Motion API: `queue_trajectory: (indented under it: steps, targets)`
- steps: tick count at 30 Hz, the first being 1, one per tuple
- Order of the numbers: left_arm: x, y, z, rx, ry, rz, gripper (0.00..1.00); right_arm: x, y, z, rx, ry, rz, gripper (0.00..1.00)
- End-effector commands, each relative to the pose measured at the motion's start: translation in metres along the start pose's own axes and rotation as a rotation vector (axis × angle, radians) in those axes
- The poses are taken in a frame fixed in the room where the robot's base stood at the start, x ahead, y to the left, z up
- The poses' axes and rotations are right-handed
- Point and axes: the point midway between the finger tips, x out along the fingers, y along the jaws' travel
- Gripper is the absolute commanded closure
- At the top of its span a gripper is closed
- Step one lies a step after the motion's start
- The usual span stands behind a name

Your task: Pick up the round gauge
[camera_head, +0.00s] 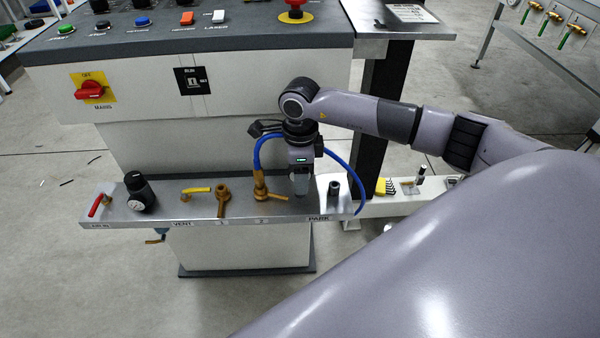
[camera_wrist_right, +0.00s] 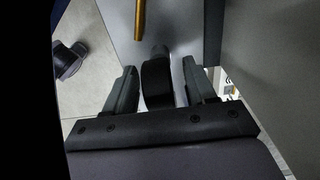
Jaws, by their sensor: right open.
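My right gripper (camera_head: 301,188) points down over the metal shelf, between a brass fitting with a blue hose and a dark upright stub. In the right wrist view my right gripper (camera_wrist_right: 158,88) is open, with one finger on each side of a dark rounded thing (camera_wrist_right: 157,82). That thing shows a curved edge and a short stem but no dial face, so I cannot tell for sure that it is the round gauge. In the head view the gripper hides the spot below it. No dial face shows there. My left gripper is out of view.
The shelf (camera_head: 150,217) also carries a red-handled valve (camera_head: 100,204), a black knobbed part (camera_head: 139,191), a yellow-handled valve (camera_head: 196,191), a brass fitting (camera_head: 223,201), the hosed brass fitting (camera_head: 262,188) and the dark stub (camera_head: 334,188). A control console (camera_head: 190,40) stands behind.

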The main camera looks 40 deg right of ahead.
Motion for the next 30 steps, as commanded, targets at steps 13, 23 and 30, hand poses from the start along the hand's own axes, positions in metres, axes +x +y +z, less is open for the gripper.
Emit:
queue_trajectory:
  steps: [13,23,30]
  targets:
    - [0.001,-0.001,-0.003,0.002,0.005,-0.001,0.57,-0.001,0.000,0.000,-0.001,-0.002,0.000,1.00]
    - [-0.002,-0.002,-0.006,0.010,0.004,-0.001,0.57,-0.027,-0.001,0.001,-0.002,-0.004,-0.003,1.00]
    - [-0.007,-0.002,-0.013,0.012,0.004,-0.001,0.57,-0.088,-0.001,0.001,-0.002,-0.005,-0.006,1.00]
